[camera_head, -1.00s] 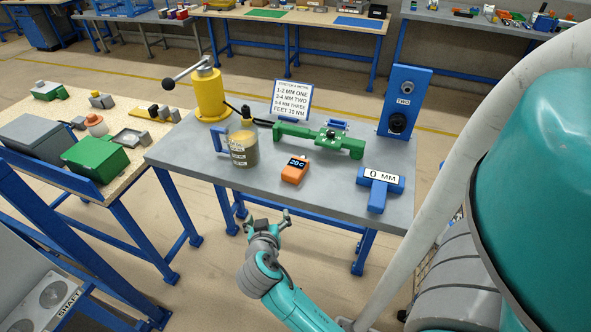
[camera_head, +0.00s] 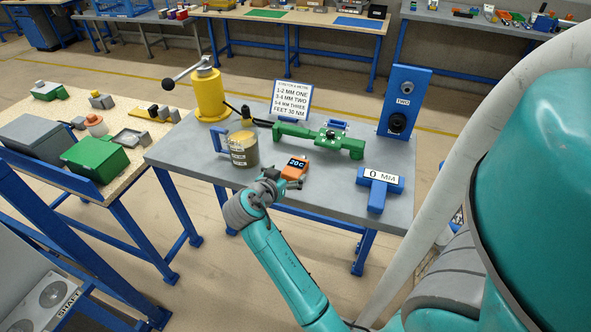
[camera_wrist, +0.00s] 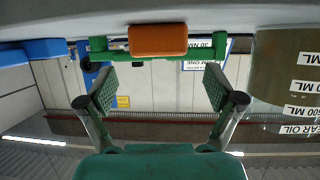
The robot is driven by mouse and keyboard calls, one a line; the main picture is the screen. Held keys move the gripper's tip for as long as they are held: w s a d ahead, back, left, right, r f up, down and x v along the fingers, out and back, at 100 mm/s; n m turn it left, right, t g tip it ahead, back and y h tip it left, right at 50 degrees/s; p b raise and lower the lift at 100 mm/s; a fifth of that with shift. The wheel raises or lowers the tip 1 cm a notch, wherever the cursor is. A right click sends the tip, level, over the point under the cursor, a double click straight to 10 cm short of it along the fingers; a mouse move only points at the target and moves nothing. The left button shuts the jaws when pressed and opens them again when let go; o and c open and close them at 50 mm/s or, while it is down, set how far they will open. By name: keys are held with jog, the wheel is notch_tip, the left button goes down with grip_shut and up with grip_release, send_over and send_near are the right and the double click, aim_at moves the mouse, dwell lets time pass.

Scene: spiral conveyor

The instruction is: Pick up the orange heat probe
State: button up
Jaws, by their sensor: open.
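The orange heat probe (camera_head: 293,170) lies on the grey table top, its small dark display reading 20C. In the wrist view, which looks upside down, the probe (camera_wrist: 158,40) shows its plain orange end, centred ahead of the fingers. My gripper (camera_head: 283,180) is at the table's front edge, just in front of the probe, and partly covers its lower left. In the wrist view my gripper (camera_wrist: 160,88) has its two padded fingers spread wide with nothing between them. The probe looks beyond the fingertips; I see no contact.
An oil jug (camera_head: 244,150) stands close left of the probe. A green fixture (camera_head: 300,134) lies behind it, and a blue gauge marked 0 MM (camera_head: 380,188) is to the right. A sign (camera_head: 291,100), yellow press (camera_head: 209,95) and blue stand (camera_head: 403,100) are further back.

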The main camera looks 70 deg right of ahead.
aim_at(292, 171)
jog(key=shift+x, duration=2.65)
jog(key=shift+a+f, duration=0.1)
jog(key=shift+f, duration=0.05)
jog(key=c, duration=1.3)
